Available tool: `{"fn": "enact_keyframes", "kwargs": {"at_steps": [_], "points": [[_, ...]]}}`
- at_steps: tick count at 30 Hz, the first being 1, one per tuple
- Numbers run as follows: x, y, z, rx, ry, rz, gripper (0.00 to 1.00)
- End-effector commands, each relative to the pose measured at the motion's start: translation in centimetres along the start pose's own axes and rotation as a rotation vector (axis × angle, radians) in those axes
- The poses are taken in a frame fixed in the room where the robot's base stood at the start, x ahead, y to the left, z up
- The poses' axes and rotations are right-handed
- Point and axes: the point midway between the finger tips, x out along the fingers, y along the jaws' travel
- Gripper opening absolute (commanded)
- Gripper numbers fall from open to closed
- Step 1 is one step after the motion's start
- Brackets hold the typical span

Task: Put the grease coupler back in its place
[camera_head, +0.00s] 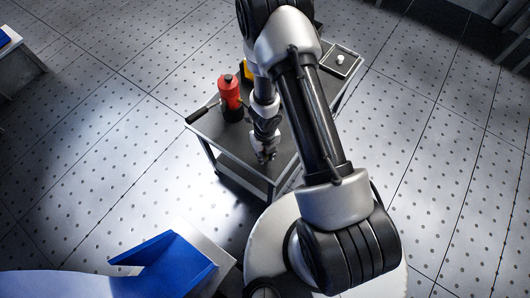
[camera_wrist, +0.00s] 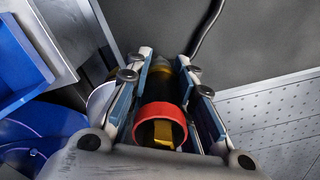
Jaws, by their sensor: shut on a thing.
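My gripper (camera_wrist: 165,75) is shut on a short cylinder with a red ring at its near end and dark and amber parts beyond, seen in the wrist view. I take this cylinder to be the grease coupler (camera_wrist: 160,113). The two fingers lie along its left and right sides, and its far end is partly hidden between them. In the head view my gripper (camera_head: 264,154) is low over the front part of a grey cart (camera_head: 225,150). The coupler cannot be made out there.
A tray with a white knob (camera_head: 341,60) is at the back right. A black cord (camera_wrist: 207,28) runs beyond the fingers. A blue bin (camera_head: 165,262) is front left.

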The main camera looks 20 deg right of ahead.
Motion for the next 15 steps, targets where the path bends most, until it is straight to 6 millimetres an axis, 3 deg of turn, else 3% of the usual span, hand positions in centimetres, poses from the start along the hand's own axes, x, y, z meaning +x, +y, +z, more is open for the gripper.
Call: {"fn": "enact_keyframes", "kwargs": {"at_steps": [15], "points": [[0.71,0.00,0.01,0.001,0.000,0.000,0.00]]}}
